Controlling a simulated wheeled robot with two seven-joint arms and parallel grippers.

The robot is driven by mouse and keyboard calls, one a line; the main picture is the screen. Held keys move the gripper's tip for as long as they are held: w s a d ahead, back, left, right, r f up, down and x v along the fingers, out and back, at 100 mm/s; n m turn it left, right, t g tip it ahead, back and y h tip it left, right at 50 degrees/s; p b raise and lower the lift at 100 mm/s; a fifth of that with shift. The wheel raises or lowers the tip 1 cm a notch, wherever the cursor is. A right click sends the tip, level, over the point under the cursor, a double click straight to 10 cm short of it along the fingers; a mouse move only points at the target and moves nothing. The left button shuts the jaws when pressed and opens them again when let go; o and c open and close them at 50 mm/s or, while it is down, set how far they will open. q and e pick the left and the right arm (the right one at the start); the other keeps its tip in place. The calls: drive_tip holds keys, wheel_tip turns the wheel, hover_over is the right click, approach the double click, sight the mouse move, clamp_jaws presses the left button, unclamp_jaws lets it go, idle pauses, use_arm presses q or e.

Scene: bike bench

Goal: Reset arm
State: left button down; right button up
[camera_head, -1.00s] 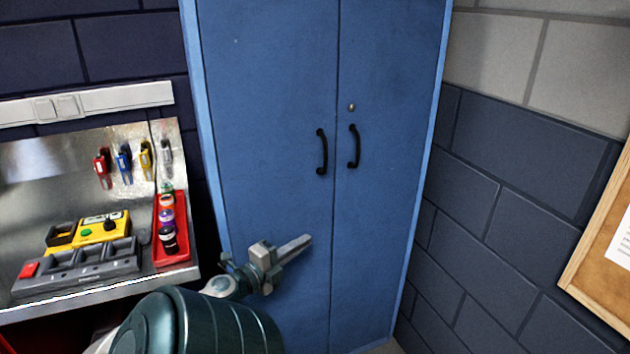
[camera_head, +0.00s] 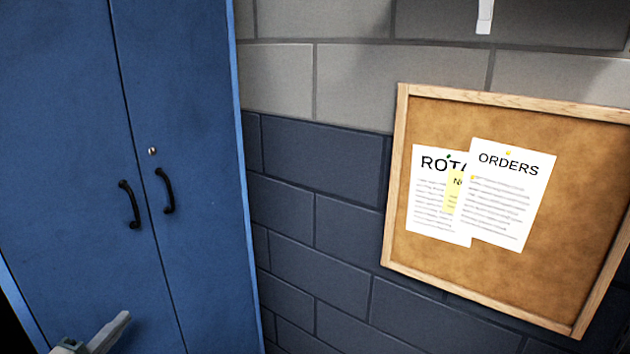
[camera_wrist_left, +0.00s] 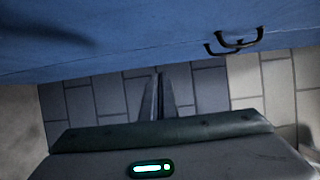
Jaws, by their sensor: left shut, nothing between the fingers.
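My left gripper (camera_head: 116,329) shows at the bottom left of the head view, in front of the lower part of the blue cabinet (camera_head: 75,185). Its fingers are shut with nothing between them. In the left wrist view the shut fingers (camera_wrist_left: 158,92) point away from the dark gripper body, toward the block wall. The cabinet's blue face (camera_wrist_left: 120,40) fills the top of that view. Most of my left arm is outside the head view. My right gripper is not in view.
The cabinet doors are shut, with two black handles (camera_head: 130,204) and a small lock (camera_head: 152,151). A grey and dark block wall (camera_head: 320,180) stands to the right. A cork board (camera_head: 570,190) with pinned papers (camera_head: 505,195) hangs on it.

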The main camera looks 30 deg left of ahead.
use_arm(q)
drive_tip(key=w+d+f+n+g+p, duration=0.1)
drive_tip(key=d+f+n+g, duration=0.3)
drive_tip(key=f, duration=0.7)
drive_tip(key=d+f+n+h, duration=0.15)
drive_tip(key=d+f, duration=0.35)
drive_tip(key=f, duration=0.6)
drive_tip(key=w+d+f+n+g+p, duration=0.15)
drive_tip(key=d+f+n, duration=0.3)
drive_tip(key=f, duration=0.65)
drive_tip(key=s+d+f+g+h, duration=0.1)
drive_tip(key=d+f+g+h, duration=0.1)
drive_tip(key=d+f, duration=0.4)
drive_tip(key=s+d+f+n+g+h, duration=0.1)
drive_tip(key=d+f, duration=0.6)
drive_tip(key=d, duration=0.9)
drive_tip(key=s+d+f+g+h, duration=0.3)
drive_tip(key=d+f, duration=0.3)
drive_tip(key=d, duration=0.5)
drive_tip(key=shift+s+d+f+n+p, duration=0.15)
drive_tip(key=shift+d+f+n+p, duration=0.05)
drive_tip(key=shift+f+n+p, duration=0.1)
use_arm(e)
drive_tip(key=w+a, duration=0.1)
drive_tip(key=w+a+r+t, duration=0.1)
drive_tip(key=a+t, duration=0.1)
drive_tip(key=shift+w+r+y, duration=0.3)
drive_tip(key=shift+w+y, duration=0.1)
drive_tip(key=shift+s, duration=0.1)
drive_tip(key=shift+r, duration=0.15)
